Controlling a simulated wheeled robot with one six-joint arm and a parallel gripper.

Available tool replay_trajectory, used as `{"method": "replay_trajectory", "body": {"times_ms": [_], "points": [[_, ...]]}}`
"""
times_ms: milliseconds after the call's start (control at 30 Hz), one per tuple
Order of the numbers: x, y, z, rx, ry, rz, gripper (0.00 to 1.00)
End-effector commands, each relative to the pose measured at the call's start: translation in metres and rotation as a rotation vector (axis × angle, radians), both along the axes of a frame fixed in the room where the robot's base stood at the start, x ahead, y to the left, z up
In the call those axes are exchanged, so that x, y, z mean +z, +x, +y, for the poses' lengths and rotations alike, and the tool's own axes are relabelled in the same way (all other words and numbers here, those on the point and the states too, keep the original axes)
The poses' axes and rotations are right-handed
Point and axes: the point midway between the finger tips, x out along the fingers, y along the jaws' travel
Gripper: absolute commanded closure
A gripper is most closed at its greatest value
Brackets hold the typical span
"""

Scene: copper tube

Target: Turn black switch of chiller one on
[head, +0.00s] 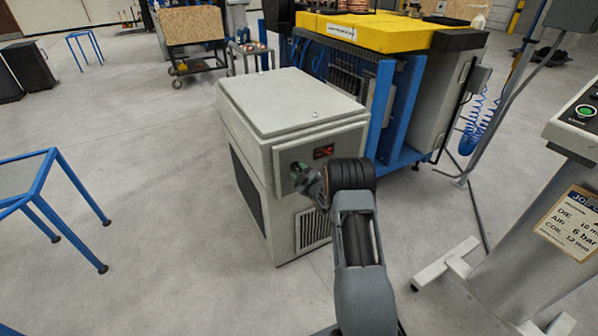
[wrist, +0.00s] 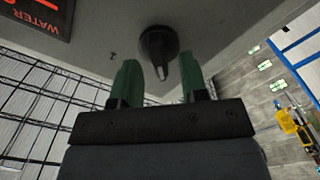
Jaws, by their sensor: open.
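The chiller (head: 293,110) is a pale grey cabinet in the middle of the head view, with a dark red-lit display (head: 323,151) on its front. My gripper (head: 297,170) is at the front panel, left of the display, and hides the switch there. In the wrist view, which looks upside down, the black round switch (wrist: 157,42) has a pale mark pointing down in the picture. My gripper (wrist: 162,82) is open, its two green fingers on either side below the knob. Whether they touch it, I cannot tell. No chiller number is readable.
A blue-framed machine with a yellow top (head: 365,32) stands close behind and right of the chiller. A control stand (head: 535,215) is at the right. A blue-framed table (head: 28,172) is at the left. The floor (head: 160,200) between table and chiller is clear.

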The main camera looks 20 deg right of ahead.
Motion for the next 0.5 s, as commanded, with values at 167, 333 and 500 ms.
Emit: {"method": "replay_trajectory", "body": {"times_ms": [167,333,500], "points": [[0.0004,0.0079,0.0011,0.000,0.000,0.000,0.60],[0.0002,0.0090,0.0011,0.000,0.001,0.000,0.60],[0.0002,0.0088,0.0011,0.000,0.000,0.000,0.63]]}}
